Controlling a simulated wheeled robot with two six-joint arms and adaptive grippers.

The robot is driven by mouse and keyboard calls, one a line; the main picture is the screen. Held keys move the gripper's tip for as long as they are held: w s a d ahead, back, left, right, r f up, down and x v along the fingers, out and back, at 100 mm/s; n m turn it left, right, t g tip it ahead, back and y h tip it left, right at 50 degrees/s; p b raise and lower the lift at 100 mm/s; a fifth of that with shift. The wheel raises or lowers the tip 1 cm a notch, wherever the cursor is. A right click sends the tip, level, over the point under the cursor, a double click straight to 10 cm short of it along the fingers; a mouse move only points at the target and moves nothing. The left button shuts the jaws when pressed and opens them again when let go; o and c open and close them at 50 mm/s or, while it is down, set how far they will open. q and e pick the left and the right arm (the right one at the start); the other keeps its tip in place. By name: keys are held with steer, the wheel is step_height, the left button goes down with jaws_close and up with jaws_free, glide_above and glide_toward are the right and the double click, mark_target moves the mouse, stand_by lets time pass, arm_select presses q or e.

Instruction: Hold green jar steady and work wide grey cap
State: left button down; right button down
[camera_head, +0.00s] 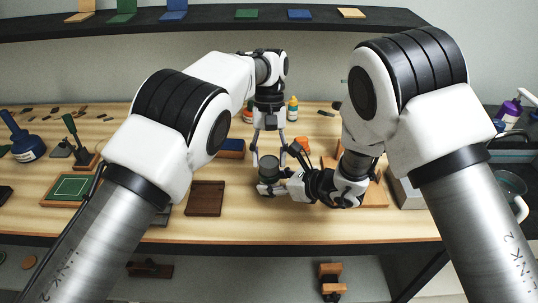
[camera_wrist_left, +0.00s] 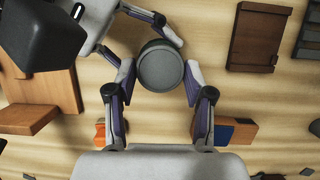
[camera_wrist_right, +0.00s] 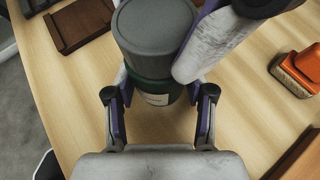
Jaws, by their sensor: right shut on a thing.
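The green jar (camera_wrist_right: 152,88) stands upright on the wooden table, with its wide grey cap (camera_wrist_right: 155,32) on top. The cap shows from above in the left wrist view (camera_wrist_left: 160,68) and at the middle of the head view (camera_head: 269,163). My right gripper (camera_head: 270,187) comes in low from the right and is shut on the jar's body. My left gripper (camera_head: 269,157) points down from above, with its open fingers on either side of the cap. A narrow gap seems to show between fingers and cap. The jar's body is mostly hidden in the left wrist view.
A brown wooden tray (camera_head: 206,198) lies left of the jar. An orange-topped brush (camera_wrist_right: 298,72) lies to the right. A blue-topped block (camera_head: 231,147) and small bottles (camera_head: 293,108) stand behind. Bare table lies in front of the jar.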

arm_select(q)
steer(key=shift+a+r+n+h, duration=0.15)
steer(key=shift+n+h, duration=0.15)
steer(key=shift+n, duration=0.7)
steer(key=n+h, duration=0.1)
steer(key=n, duration=0.3)
steer(key=shift+t, duration=0.3)
arm_select(e)
steer(key=shift+w+d+f, duration=0.1)
steer(key=shift+d, duration=0.05)
arm_select(q)
steer(key=shift+r, duration=2.55)
step_height(320, 180, up, 5)
steer(key=shift+f, duration=0.1)
arm_select(e)
steer(key=shift+c, duration=1.6)
jaws_free()
